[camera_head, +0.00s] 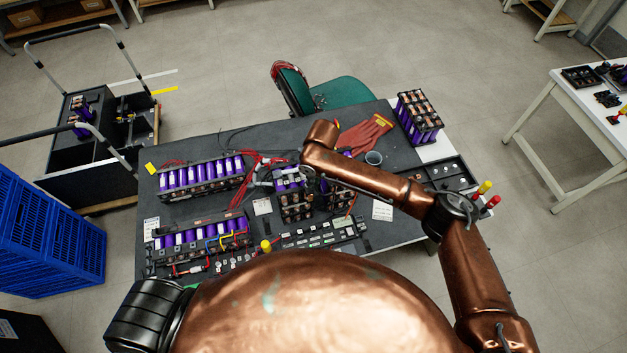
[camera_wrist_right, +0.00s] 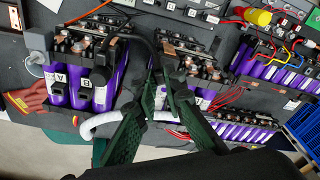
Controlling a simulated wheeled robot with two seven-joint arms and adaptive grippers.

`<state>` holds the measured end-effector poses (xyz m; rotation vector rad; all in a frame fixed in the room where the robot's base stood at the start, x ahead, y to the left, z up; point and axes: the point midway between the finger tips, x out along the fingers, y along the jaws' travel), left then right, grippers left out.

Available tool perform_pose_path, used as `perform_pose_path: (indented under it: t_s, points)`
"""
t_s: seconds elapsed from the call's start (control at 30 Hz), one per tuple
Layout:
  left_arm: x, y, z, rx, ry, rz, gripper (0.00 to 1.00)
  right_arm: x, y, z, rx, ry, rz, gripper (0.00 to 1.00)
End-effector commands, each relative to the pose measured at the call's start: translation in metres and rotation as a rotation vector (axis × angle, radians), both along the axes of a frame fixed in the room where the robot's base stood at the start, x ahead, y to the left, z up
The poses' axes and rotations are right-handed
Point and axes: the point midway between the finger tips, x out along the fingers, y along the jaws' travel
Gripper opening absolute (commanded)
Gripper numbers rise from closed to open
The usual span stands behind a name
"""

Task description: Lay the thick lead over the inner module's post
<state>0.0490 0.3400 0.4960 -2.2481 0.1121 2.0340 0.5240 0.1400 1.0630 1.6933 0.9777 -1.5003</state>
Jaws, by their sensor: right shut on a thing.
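In the right wrist view, my right gripper (camera_wrist_right: 168,92) points in from below with its green fingers close together between two battery modules. It is shut on a thick lead; a white-sleeved length (camera_wrist_right: 100,121) curves in from the left behind the fingers. A black cable (camera_wrist_right: 148,45) arches down to the fingertips. The left module (camera_wrist_right: 80,88) has purple cells marked A and B and copper parts on top. The other module (camera_wrist_right: 190,65) is partly hidden by the fingers. In the head view these modules (camera_head: 296,208) stand mid-table beneath my right arm. My left gripper is out of view.
Long purple-cell packs (camera_head: 200,178) with thin wires lie on the table's left. A green chair (camera_head: 340,93) stands behind the table, a blue crate (camera_head: 45,235) to the left.

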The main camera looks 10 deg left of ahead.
Motion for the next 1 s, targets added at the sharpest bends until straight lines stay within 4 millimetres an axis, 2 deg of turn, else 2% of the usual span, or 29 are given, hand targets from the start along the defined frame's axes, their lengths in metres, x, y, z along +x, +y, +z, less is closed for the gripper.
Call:
perform_pose_path:
  t_s: [0.3,1.0]
  points:
    - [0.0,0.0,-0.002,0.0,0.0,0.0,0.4,-0.001,0.0,-0.016,0.0,0.001,0.0,0.0]
    - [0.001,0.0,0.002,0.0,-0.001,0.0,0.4,0.0,0.0,-0.024,-0.001,0.001,-0.001,0.0]
